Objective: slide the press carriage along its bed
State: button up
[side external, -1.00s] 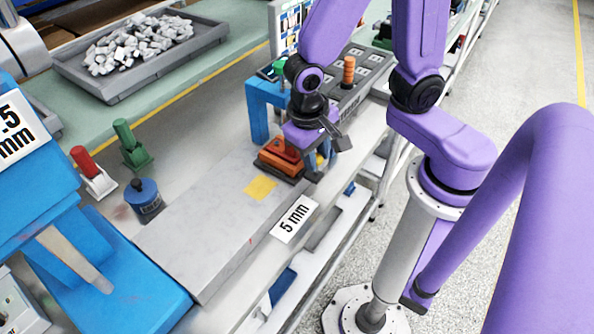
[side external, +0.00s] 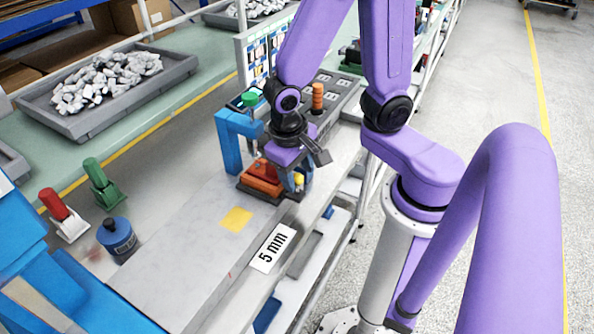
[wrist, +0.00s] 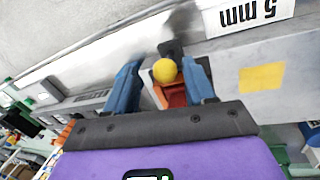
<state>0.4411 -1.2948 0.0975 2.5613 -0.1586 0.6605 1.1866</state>
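The press carriage (side external: 264,174), an orange-red block on a dark base, sits on the far part of the long grey bed (side external: 190,250), near a blue arch (side external: 229,148). A yellow ball knob (wrist: 165,70) stands up from the carriage and also shows in the side view (side external: 299,180). My gripper (wrist: 166,70) is lowered at the carriage, with its blue fingers apart on either side of the knob. I see a gap between the left finger and the knob. Whether the right finger touches the carriage is unclear. My wrist partly covers the carriage in the side view.
A yellow patch (side external: 236,218) marks the bare bed nearer the camera, beside a "5 mm" label (side external: 273,248). Red (side external: 62,213) and green (side external: 101,182) toggle clamps and a blue round weight (side external: 117,237) stand left of the bed. A tray of grey pieces (side external: 45,103) lies behind.

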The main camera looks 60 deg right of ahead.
jog(key=shift+a+r, duration=0.1)
jog(key=shift+a+r, duration=0.1)
jog(key=shift+r, duration=0.2)
notch_tip(320, 180, up, 16)
jog(key=a, duration=0.3)
jog(key=shift+w+r, duration=0.15)
jog(key=shift+w, duration=0.2)
jog(key=s+d+f+n+y, duration=0.2)
jog(key=s+d+f+n, duration=0.2)
jog(key=s+f+n, duration=0.4)
jog(key=shift+s+f+n+t+y, duration=0.35)
jog(key=shift+s+n, duration=0.15)
jog(key=shift+n, duration=2.9)
